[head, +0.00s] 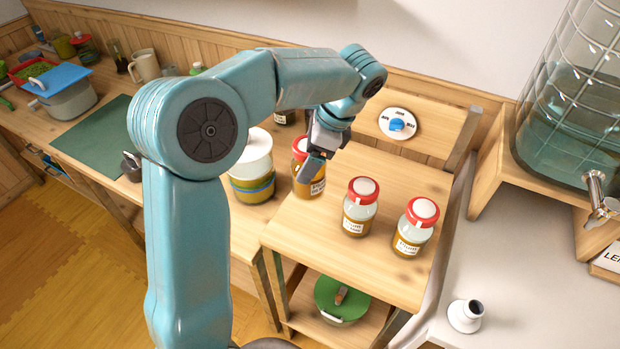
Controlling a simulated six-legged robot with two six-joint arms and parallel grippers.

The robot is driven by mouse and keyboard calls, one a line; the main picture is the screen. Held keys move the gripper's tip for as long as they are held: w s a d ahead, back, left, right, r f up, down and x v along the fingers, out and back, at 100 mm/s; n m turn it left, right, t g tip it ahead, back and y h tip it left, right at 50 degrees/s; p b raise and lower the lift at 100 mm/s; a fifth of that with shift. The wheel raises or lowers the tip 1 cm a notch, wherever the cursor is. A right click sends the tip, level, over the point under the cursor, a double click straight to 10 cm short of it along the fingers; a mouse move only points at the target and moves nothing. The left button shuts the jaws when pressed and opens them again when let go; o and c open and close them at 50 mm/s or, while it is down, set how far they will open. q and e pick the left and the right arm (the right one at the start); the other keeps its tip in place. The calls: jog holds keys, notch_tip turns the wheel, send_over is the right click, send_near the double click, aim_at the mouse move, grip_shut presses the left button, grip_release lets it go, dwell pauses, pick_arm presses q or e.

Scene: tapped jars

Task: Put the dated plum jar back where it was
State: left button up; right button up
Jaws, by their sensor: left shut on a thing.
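Three jars with red-rimmed white lids stand at the small wooden shelf unit. The left jar (301,184) has an orange-brown filling and a white label, and my left gripper (312,160) is shut on it near its lid. Part of this jar is hidden by the gripper. The middle jar (359,208) and the right jar (415,227) stand upright on the shelf unit's top (340,262), apart from the gripper. The label writing is too small to read surely, so I cannot tell which jar is the dated plum one. My right gripper is not in view.
A white-lidded pot (252,165) stands just left of the held jar. A dial (398,124) is on the backboard. A green-lidded pot (342,298) sits on the lower shelf. A large glass dispenser (575,120) stands at right. The top's front left is clear.

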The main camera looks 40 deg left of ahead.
pick_arm(q)
notch_tip(320, 180, down, 6)
jog(key=shift+w+f, duration=0.1)
jog(key=shift+w, duration=0.05)
dwell(0.3)
jog(key=o, duration=1.6)
jog(key=shift+f, duration=0.15)
jog(key=shift+c, duration=0.2)
jog(key=shift+r, duration=0.35)
jog(key=v, duration=1.1)
jog(key=shift+d+r, duration=0.2)
jog(key=shift+r, duration=0.1)
jog(key=shift+w, duration=0.1)
